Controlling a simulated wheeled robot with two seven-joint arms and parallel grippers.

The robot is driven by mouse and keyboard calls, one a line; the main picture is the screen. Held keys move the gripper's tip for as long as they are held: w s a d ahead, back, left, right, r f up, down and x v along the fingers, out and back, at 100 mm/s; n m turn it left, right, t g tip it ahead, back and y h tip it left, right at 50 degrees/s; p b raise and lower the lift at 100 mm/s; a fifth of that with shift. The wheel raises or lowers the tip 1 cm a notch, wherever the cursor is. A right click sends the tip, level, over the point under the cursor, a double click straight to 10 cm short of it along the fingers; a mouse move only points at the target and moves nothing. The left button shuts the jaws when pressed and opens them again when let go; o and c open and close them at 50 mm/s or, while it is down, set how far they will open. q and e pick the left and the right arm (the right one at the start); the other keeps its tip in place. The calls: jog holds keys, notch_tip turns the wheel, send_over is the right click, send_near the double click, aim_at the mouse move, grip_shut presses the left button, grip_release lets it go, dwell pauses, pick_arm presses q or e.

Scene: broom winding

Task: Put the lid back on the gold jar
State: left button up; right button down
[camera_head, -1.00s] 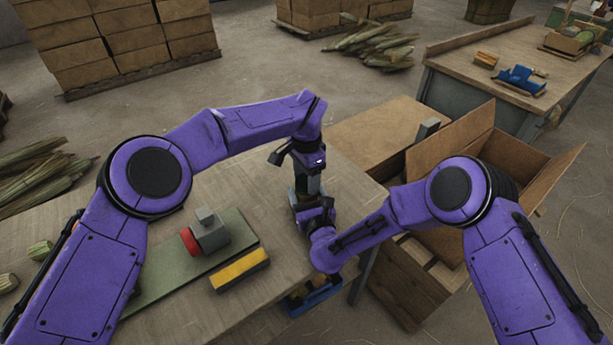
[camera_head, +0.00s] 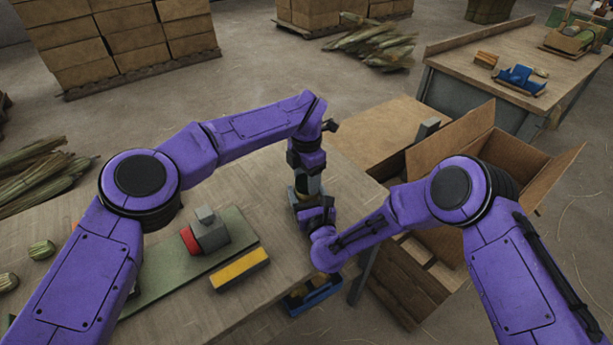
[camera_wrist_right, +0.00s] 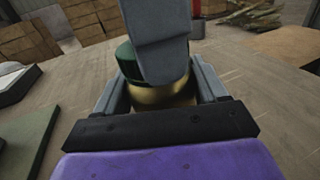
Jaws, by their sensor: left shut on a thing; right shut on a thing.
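The gold jar (camera_wrist_right: 165,97) stands on the bench between the fingers of my right gripper (camera_wrist_right: 162,88), which is shut on it. The dark green lid (camera_wrist_right: 127,60) is at the jar's top, held from above by my left gripper (camera_wrist_right: 163,75). Much of the lid is hidden behind a grey left finger, so I cannot tell whether it is fully seated. In the head view my left gripper (camera_head: 309,186) points down over the jar, and my right gripper (camera_head: 304,204) reaches it from the front. My arms hide most of the jar there.
Left of the jar, a green board (camera_head: 160,283) carries a grey and red device (camera_head: 206,232). A yellow block (camera_head: 240,269) lies beside it. A blue bin (camera_head: 312,297) is below the front edge. An open cardboard box (camera_head: 450,140) is at right.

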pick_arm(q)
jog(key=m, duration=0.6)
jog(key=shift+w, duration=0.1)
jog(key=m, duration=0.4)
jog(key=shift+m, duration=0.3)
jog(key=o, duration=1.2)
jog(key=shift+c, duration=0.2)
jog(key=shift+r, duration=2.25)
jog(key=shift+c, duration=0.4)
